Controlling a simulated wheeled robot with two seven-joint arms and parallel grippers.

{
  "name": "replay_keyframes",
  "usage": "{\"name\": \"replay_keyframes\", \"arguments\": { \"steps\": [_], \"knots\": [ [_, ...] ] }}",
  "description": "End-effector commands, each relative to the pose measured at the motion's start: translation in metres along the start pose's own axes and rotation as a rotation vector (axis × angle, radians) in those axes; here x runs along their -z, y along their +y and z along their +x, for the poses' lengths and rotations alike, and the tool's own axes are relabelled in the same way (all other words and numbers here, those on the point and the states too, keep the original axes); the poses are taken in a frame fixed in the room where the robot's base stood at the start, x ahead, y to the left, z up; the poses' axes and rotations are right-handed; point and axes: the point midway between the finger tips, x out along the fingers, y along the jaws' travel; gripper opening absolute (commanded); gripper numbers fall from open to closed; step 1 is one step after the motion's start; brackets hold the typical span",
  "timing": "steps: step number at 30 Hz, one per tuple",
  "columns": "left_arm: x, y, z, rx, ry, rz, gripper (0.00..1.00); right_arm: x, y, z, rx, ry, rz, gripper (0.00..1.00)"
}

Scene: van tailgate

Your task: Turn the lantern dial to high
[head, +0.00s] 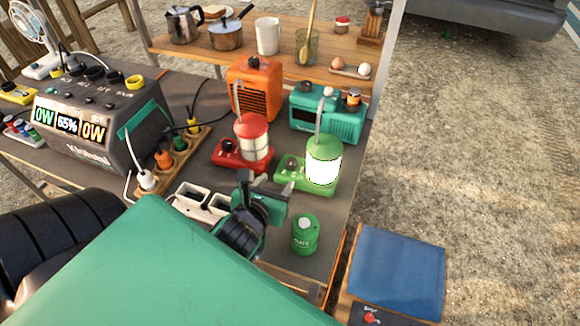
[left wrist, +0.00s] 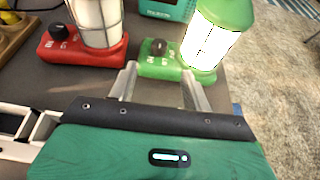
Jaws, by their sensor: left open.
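A green lantern (head: 323,160) with a bright, lit globe stands on the dark table top. Its green base (head: 286,181) reaches left and carries a dark dial knob (left wrist: 158,47). A red lantern (head: 252,140) with an unlit-looking globe stands behind and to the left, with its own black dial (left wrist: 58,32) on a red base. My left gripper (left wrist: 160,82) is open and empty, its two pale fingers pointing at the green base, one on each side of the dial's line and short of the dial. The dial's setting is too small to read. My right gripper is not in view.
A green canister (head: 305,235) stands to the right of my left gripper. White sockets (head: 190,198) are at its left, near a grey power station (head: 105,120). An orange heater (head: 257,88) and teal radio (head: 328,118) stand behind the lanterns. A blue-topped box (head: 397,270) is at the right.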

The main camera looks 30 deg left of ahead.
Motion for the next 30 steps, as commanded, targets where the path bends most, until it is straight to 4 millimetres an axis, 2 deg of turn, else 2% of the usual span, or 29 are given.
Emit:
{"name": "replay_keyframes", "arguments": {
  "steps": [10, 15, 21, 30],
  "knots": [
    [0.001, 0.000, 0.037, 0.000, -0.001, 0.000, 0.49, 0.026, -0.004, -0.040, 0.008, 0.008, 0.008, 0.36],
    [-0.001, 0.000, 0.071, -0.001, -0.001, 0.001, 0.49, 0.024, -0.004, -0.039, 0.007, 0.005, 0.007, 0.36],
    [0.000, 0.000, 0.101, 0.001, 0.000, 0.001, 0.49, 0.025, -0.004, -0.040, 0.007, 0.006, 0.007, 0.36],
    [0.000, 0.000, 0.114, 0.000, 0.000, 0.001, 0.49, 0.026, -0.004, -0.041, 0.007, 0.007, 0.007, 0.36]
  ]
}}
